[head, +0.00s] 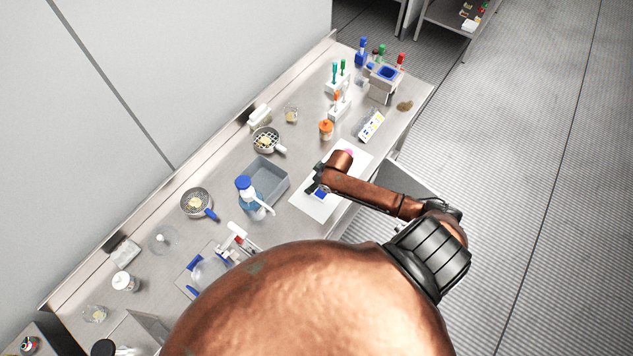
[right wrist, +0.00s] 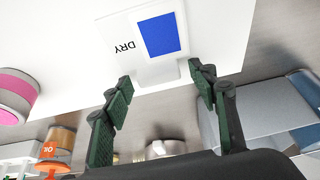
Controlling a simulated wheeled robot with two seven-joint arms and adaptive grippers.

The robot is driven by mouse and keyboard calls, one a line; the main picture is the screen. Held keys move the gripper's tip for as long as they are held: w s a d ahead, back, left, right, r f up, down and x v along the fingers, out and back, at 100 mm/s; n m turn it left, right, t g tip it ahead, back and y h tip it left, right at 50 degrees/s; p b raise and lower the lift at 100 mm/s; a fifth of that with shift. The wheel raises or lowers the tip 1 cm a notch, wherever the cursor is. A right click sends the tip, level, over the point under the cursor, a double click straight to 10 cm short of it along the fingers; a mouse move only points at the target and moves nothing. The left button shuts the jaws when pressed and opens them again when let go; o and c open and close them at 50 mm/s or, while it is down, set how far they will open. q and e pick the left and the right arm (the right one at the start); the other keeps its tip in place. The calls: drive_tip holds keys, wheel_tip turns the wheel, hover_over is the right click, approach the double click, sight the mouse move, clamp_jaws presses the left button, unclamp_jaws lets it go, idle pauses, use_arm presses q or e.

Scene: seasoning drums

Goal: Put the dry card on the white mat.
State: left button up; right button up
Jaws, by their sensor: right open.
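The dry card (right wrist: 125,47) is a white card with a blue square and the word DRY, which appears upside down in the right wrist view. It lies flat on the white mat (right wrist: 225,25), its tab pointing toward my fingers. In the head view the mat (head: 308,204) is near the table's front edge, and the card's blue patch (head: 320,194) shows beside my gripper. My right gripper (right wrist: 163,80) is open and empty, with its fingers on either side of the card's tab. My left gripper is not in view.
A grey tray (head: 266,180) and a blue-capped bottle (head: 250,198) stand left of the mat. A pink-banded container (right wrist: 14,97) stands close by. An orange-lidded jar (head: 326,129) and a patterned white item (head: 371,125) are farther back. Strainers and small dishes line the rear.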

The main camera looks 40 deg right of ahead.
sight(324, 192)
drive_tip(key=v, duration=1.2)
drive_tip(key=shift+b, duration=0.35)
